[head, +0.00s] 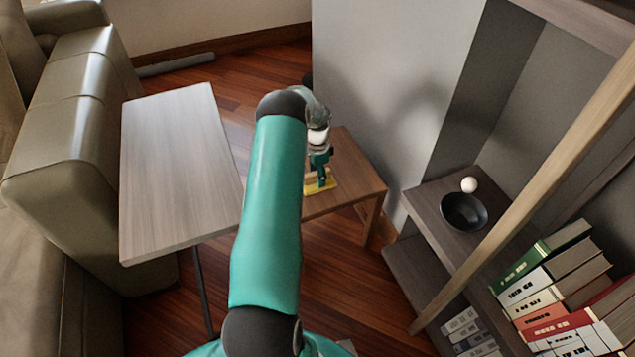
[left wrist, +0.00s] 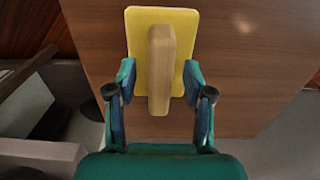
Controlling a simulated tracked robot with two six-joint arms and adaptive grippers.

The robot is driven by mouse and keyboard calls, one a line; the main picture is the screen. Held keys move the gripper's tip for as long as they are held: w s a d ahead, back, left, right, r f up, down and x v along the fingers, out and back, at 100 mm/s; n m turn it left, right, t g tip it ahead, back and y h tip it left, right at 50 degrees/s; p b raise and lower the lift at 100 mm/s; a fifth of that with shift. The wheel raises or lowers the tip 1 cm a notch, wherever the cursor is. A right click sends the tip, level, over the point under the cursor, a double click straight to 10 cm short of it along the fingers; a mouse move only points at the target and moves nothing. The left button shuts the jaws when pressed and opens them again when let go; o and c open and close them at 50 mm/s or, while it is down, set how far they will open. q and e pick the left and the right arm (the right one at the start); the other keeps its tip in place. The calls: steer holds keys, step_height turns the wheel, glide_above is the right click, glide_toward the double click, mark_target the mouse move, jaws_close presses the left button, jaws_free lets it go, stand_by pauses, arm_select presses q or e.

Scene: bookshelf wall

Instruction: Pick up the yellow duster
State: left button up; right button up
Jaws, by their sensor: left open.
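The yellow duster (head: 329,186) lies on the small brown wooden table (head: 357,181) in the head view, partly hidden by my left gripper (head: 320,168). In the left wrist view the duster (left wrist: 140,40) shows as a yellow rectangular pad with a long wooden handle (left wrist: 160,72) along its middle. My left gripper (left wrist: 160,80) is open. Its fingers stand on either side of the handle, with clear gaps, and the fingertips overlap the pad's side edges. I cannot tell the height of the fingertips over the pad. My right gripper is not in view.
A grey-brown table (head: 175,165) and a leather sofa (head: 75,170) stand on the left. On the right, a bookshelf holds a black bowl (head: 464,211), a white ball (head: 469,184) and several books (head: 560,285). A wooden post (head: 520,200) slants before it.

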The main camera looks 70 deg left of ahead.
arm_select(q)
jaws_close()
steer(key=shift+r, duration=0.1)
stand_by(0.4)
